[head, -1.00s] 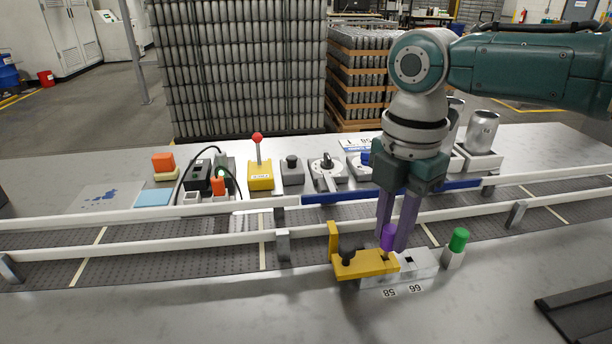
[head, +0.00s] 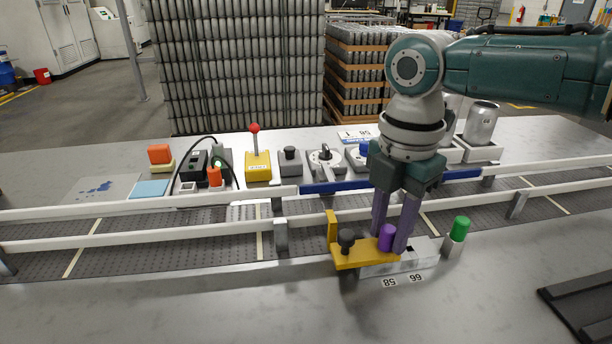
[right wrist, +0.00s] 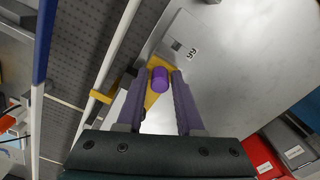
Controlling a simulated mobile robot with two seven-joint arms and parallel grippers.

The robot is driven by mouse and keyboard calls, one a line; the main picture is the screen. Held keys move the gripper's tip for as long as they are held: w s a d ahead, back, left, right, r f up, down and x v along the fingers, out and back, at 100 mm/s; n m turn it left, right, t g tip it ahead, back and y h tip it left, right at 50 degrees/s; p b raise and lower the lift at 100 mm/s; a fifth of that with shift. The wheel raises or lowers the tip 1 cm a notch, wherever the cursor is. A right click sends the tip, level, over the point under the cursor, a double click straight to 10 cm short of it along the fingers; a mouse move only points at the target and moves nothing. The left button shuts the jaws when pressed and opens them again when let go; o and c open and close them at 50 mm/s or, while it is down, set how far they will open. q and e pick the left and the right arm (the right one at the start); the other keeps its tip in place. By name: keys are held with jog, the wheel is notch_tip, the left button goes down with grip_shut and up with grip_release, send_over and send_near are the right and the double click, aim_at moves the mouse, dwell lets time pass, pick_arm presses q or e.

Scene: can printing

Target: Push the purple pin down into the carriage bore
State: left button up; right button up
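The purple pin (head: 387,238) stands upright at the right end of the yellow carriage (head: 358,259); its lower end is hidden, so I cannot tell how deep it sits in the bore. My right gripper (head: 392,246) points down with its two purple fingers on either side of the pin. In the right wrist view, the pin (right wrist: 160,79) lies between the fingertips with a small gap on each side, so the gripper (right wrist: 161,84) is open. The carriage (right wrist: 152,99) shows beneath. My left gripper is out of view.
The carriage has a black knob (head: 346,239) and rests on a pale rail (head: 425,249) marked with numbers. A green-topped peg (head: 460,228) stands to the right. The conveyor guard rail (head: 160,241) runs behind. The front table is clear except for a dark tray (head: 580,310) at right.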

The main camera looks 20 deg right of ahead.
aim_at(390, 228)
jog(key=o, duration=0.4)
jog(key=shift+c, duration=0.2)
notch_tip(390, 228, up, 10)
jog(key=shift+f+p, duration=0.1)
jog(key=shift+p, duration=0.3)
